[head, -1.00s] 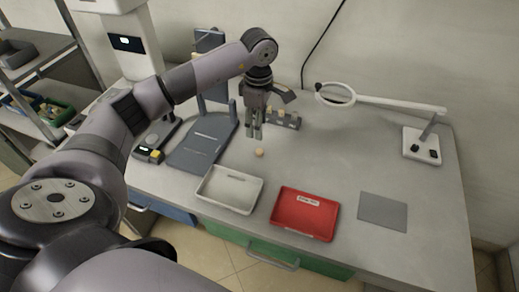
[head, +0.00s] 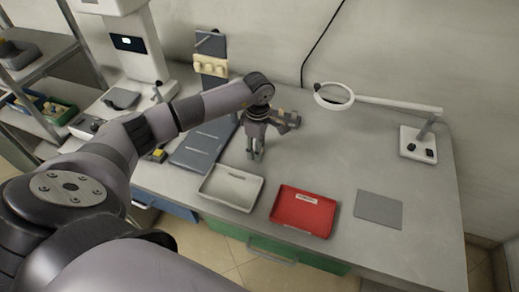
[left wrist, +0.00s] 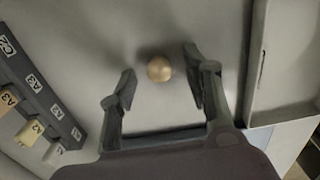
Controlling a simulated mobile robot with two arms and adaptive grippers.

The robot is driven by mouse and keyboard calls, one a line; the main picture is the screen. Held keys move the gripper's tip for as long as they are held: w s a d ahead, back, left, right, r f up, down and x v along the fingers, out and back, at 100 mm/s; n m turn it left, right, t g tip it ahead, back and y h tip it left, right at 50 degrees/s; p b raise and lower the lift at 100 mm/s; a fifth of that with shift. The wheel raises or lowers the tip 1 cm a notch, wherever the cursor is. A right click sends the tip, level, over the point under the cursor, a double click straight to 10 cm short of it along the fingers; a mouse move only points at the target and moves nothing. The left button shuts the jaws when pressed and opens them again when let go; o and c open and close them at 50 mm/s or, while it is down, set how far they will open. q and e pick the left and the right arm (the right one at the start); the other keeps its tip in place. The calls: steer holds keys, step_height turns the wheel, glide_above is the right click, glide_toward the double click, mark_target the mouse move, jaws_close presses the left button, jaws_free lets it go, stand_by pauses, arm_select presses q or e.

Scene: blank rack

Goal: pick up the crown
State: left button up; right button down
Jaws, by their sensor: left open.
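The crown appears as a small tan rounded piece (left wrist: 159,69) lying on the table in the left wrist view. It sits between the two fingertips of my left gripper (left wrist: 160,85), with a gap on each side. In the head view my left gripper (head: 254,156) points down low over the table behind the white tray, and it hides the crown there. The gripper is open and holds nothing. My right gripper does not show.
A white tray (head: 231,203) and a red tray (head: 304,234) stand at the table's front. A grey labelled rack (left wrist: 42,98) with tan blocks is left in the wrist view. A grey mat (head: 378,210) and a magnifier lamp (head: 418,144) are at the right.

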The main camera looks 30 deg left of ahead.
arm_select(q)
steer(key=shift+c, duration=0.4)
steer(key=c, duration=0.8)
steer(key=shift+o, duration=0.2)
steer(key=shift+r, duration=0.1)
